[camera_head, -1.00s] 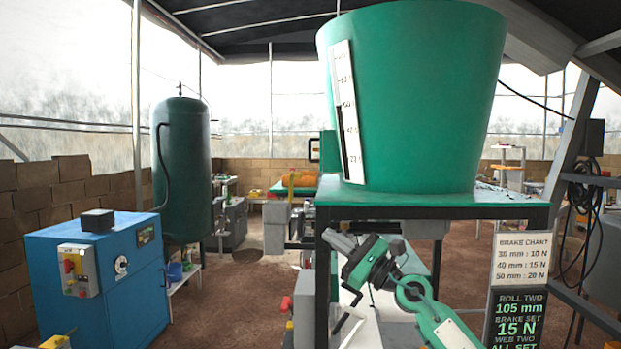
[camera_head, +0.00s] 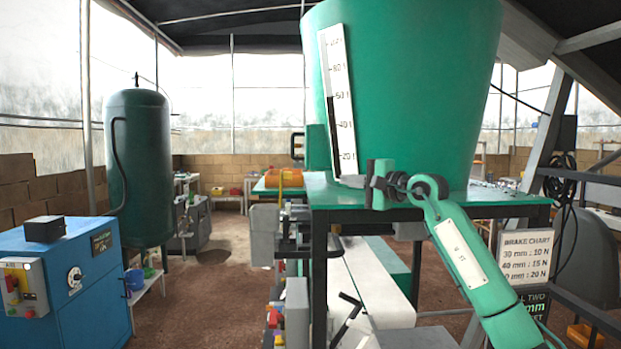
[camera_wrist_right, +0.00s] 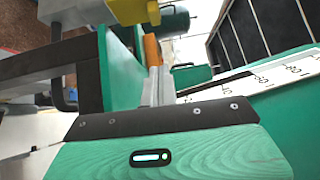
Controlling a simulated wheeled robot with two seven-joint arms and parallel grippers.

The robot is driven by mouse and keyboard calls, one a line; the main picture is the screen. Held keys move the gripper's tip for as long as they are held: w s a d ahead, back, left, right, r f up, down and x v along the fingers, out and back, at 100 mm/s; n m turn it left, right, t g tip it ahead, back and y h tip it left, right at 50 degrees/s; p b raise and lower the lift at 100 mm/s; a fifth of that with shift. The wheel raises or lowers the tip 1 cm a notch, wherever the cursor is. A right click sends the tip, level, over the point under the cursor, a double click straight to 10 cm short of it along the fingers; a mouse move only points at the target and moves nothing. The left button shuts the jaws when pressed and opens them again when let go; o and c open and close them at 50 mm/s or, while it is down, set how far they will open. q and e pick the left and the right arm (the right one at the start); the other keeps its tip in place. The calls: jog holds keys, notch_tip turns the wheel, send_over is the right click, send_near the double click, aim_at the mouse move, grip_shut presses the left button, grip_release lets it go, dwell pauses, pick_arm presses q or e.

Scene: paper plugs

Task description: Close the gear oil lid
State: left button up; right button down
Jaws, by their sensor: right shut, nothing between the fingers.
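I cannot pick out a gear oil lid for certain in either view. My right gripper (camera_head: 376,184) is shut and empty. It is at the front edge of the green-topped stand (camera_head: 410,199), in front of the lower part of the big green tub (camera_head: 415,95). In the right wrist view, a green panel with a dark bar fills the bottom. Beyond it are a grey and yellow part (camera_wrist_right: 85,12) at the top and an orange piece (camera_wrist_right: 151,50). My left gripper is not in view.
A white scale strip (camera_head: 339,100) is on the tub. A grey box (camera_head: 264,218) sits left of the stand. A blue cabinet (camera_head: 85,265) and dark green tank (camera_head: 138,165) stand at left. A brake chart sign (camera_head: 525,255) is at right. Brown floor is open between cabinet and stand.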

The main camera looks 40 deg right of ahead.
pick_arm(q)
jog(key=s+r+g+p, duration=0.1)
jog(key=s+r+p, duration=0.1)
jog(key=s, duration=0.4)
pick_arm(e)
jog(key=x, duration=0.4)
jog(key=shift+a+r, duration=0.1)
jog(key=shift+r, duration=0.1)
jog(key=p+x, duration=0.1)
jog(key=x, duration=0.2)
jog(key=shift+w+a, duration=0.15)
jog(key=shift+w, duration=0.05)
jog(key=p+x, duration=0.1)
jog(key=x, duration=0.1)
jog(key=shift+w+a+p, duration=0.1)
jog(key=shift+w+p, duration=0.25)
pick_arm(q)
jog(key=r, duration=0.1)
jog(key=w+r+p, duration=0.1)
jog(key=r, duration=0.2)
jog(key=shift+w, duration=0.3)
pick_arm(e)
jog(key=a, duration=0.1)
jog(key=w+a, duration=0.1)
jog(key=a, duration=0.1)
jog(key=shift+w+f, duration=0.2)
jog(key=shift+w, duration=0.15)
